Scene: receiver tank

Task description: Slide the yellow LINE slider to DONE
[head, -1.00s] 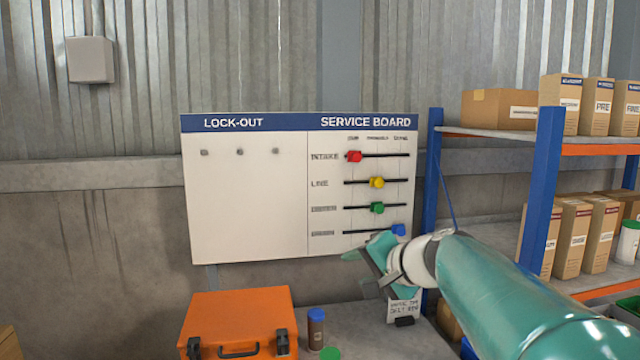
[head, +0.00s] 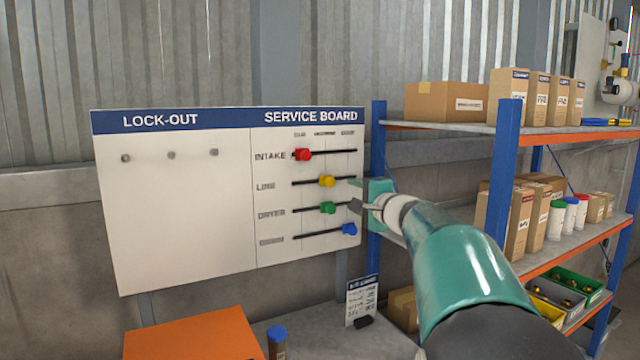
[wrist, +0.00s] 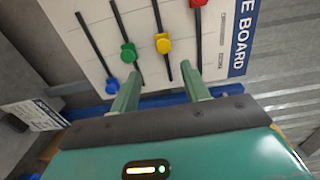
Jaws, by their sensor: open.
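The yellow LINE slider (head: 327,181) sits near the middle of its dark horizontal track on the white service board (head: 180,230). It also shows in the wrist view (wrist: 163,43), ahead of my fingers. My gripper (head: 362,198) is open and empty at the right edge of the board, right of the yellow slider and apart from it. In the wrist view my fingertips (wrist: 158,78) are spread, with the end of the LINE track between them. The column headings above the tracks are too blurred to read surely.
The red INTAKE slider (head: 303,154) is above, the green slider (head: 328,207) and blue slider (head: 349,229) below. A blue-and-orange shelf (head: 508,150) with boxes stands close on the right. An orange case (head: 190,335) is below the board. The board's left half is clear except for pegs.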

